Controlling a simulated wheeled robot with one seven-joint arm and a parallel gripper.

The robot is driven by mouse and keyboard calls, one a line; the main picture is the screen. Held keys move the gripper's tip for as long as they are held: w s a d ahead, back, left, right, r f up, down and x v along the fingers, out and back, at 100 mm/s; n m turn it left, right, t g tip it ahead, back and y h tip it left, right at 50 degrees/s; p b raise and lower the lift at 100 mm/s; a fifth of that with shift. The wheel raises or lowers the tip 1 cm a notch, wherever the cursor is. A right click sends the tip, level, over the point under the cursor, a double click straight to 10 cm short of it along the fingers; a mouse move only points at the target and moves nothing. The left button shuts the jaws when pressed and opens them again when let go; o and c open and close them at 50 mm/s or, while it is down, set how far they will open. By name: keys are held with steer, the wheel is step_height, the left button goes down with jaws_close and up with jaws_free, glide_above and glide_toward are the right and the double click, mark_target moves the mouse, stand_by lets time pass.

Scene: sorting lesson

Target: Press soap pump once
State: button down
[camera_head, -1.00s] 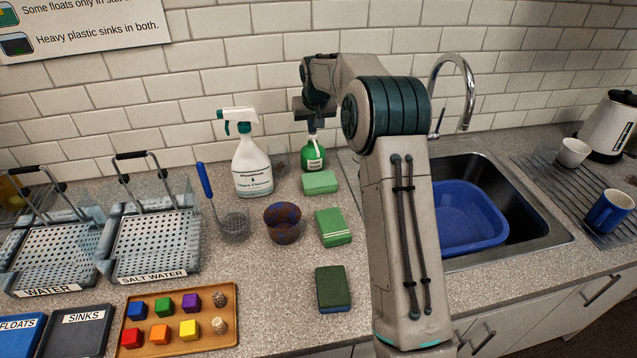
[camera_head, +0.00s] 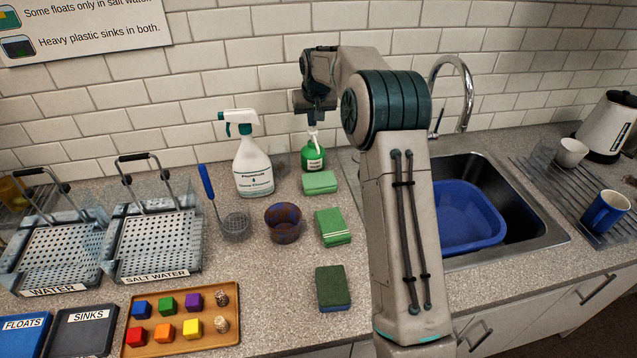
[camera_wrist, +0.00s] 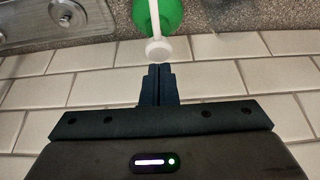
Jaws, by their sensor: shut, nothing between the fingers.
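The soap pump is a green bottle (camera_head: 313,158) with a white label and a white pump top (camera_head: 313,136). It stands upright at the back of the counter near the wall. My gripper (camera_head: 316,121) is directly above the pump top, pointing down, shut and empty. In the wrist view, the shut fingertips (camera_wrist: 159,68) appear just short of the white pump head (camera_wrist: 158,49), with part of the green bottle (camera_wrist: 172,14) beyond. I cannot tell for certain whether the fingertips touch the pump head.
A white spray bottle (camera_head: 253,167) stands left of the pump. A green sponge (camera_head: 320,183) lies just in front of it, and a dark cup (camera_head: 283,222) stands nearer. The sink with a blue basin (camera_head: 462,215) and tall faucet (camera_head: 470,90) lies right. The tiled wall is close behind.

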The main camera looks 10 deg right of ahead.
steer(key=shift+r, duration=0.1)
steer(key=shift+r+p, duration=2.25)
steer(key=shift+r, duration=0.7)
steer(key=s+r+b, duration=0.1)
steer(key=s+r, duration=0.3)
steer(key=s, duration=0.8)
steer(key=s+r+b, duration=0.1)
steer(key=s+r, duration=0.3)
steer(key=s, duration=0.8)
steer(key=s+f, duration=0.3)
steer(key=s, duration=0.8)
steer(key=s+f, duration=0.3)
steer(key=s, duration=0.8)
steer(key=shift+s+f+g+b, duration=0.3)
steer(key=shift+f+g+b, duration=0.05)
steer(key=shift+g, duration=0.05)
